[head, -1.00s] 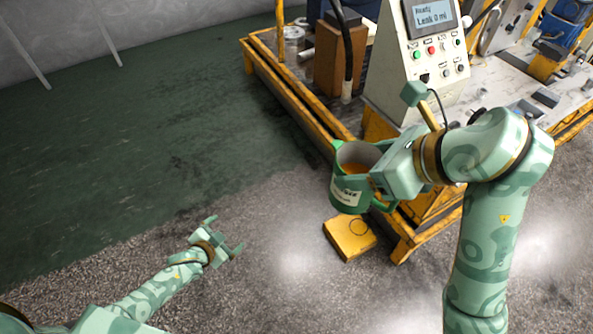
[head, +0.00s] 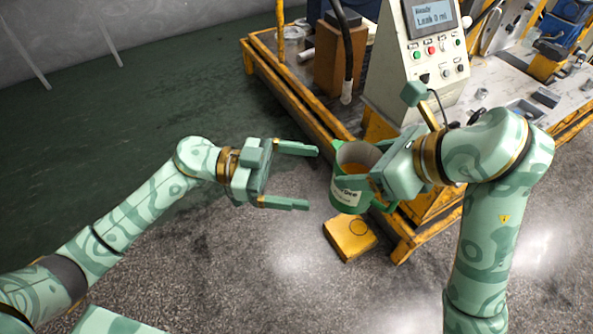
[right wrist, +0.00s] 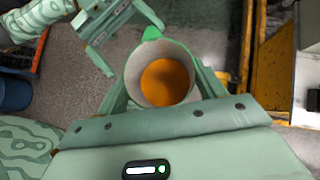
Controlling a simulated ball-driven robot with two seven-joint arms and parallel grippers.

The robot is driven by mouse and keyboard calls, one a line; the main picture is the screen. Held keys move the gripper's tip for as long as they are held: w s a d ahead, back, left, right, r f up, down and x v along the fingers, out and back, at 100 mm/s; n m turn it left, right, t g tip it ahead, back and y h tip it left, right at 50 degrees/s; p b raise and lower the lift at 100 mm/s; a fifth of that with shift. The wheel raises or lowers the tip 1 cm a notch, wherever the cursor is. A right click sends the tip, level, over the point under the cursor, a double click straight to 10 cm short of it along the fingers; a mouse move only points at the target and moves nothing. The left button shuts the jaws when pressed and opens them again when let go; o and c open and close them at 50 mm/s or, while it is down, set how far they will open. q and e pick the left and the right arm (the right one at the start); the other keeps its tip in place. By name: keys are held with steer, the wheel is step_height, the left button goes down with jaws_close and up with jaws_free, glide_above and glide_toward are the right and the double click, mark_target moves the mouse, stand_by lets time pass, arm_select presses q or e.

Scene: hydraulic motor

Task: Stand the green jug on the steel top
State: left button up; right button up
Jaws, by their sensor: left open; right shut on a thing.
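The green jug (head: 347,191) has a white label and holds orange liquid. It is upright, in the air in front of the yellow-framed bench. My right gripper (head: 376,184) is shut on the jug from its right side. In the right wrist view the jug (right wrist: 160,75) sits between the fingers, with the liquid showing inside. My left gripper (head: 300,177) is open and empty, its fingers pointing at the jug from the left, a small gap away. It also shows in the right wrist view (right wrist: 130,45). The steel top (head: 487,90) is the pale worn surface of the bench.
A control panel (head: 428,75) with a screen stands on the bench. A brown block (head: 340,58) and a black hose (head: 346,70) are to its left. A yellow block (head: 350,237) lies on the floor below the jug. The green floor at left is clear.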

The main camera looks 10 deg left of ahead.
mark_target(351, 157)
arm_select(q)
steer(key=d, duration=0.8)
steer(key=w+d, duration=0.1)
steer(key=d, duration=0.3)
steer(key=c, duration=1.2)
arm_select(e)
steer(key=shift+s+a, duration=0.1)
arm_select(q)
steer(key=shift+r, duration=0.1)
steer(key=shift+c, duration=1.1)
arm_select(e)
steer(key=o, duration=1.7)
arm_select(q)
steer(key=shift+a, duration=0.1)
